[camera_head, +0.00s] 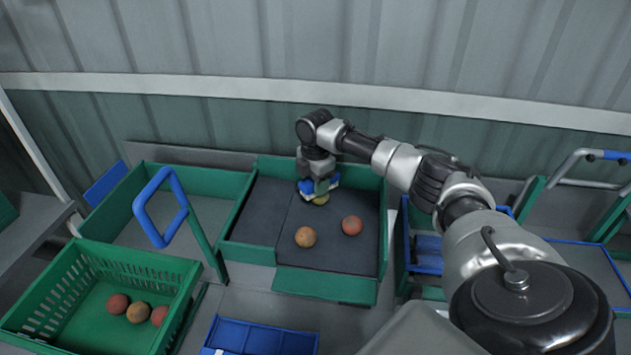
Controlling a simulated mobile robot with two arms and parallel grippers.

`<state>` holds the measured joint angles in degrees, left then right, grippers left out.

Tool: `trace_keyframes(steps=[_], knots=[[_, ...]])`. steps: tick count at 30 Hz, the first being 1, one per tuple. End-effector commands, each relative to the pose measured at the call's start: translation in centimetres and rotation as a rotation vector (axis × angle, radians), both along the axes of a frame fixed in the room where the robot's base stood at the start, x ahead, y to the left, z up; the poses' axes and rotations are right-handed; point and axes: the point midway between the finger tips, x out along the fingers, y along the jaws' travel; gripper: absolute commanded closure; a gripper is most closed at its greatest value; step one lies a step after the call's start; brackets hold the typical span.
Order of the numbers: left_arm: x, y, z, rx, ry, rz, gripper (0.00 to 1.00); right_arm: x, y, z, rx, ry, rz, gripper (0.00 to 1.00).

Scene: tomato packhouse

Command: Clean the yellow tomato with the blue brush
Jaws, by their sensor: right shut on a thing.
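My right gripper (316,181) reaches in from the right over the dark mat of the green-walled tray (325,286). It is shut on the blue brush (333,183), of which only small blue and pale parts show. The yellow tomato (320,200) lies on the mat directly under the brush, partly hidden by it. The brush appears to touch the tomato's top, but the contact is too small to be sure. My left gripper is not in view.
An orange tomato (305,237) and a red tomato (352,225) lie on the mat in front of the gripper. A green crate (88,336) at lower left holds several tomatoes. A blue handle (139,208) rises left of the tray. A blue tray (262,337) stands in front.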

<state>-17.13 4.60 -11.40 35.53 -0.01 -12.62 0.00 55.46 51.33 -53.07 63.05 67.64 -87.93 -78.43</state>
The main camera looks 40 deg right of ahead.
Motion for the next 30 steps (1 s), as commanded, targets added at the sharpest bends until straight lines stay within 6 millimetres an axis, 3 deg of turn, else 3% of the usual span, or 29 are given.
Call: trace_keyframes(steps=[30], knots=[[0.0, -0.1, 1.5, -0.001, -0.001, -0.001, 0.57, 0.2, 1.9, -0.1, 0.000, 0.000, -0.001, 0.77]])
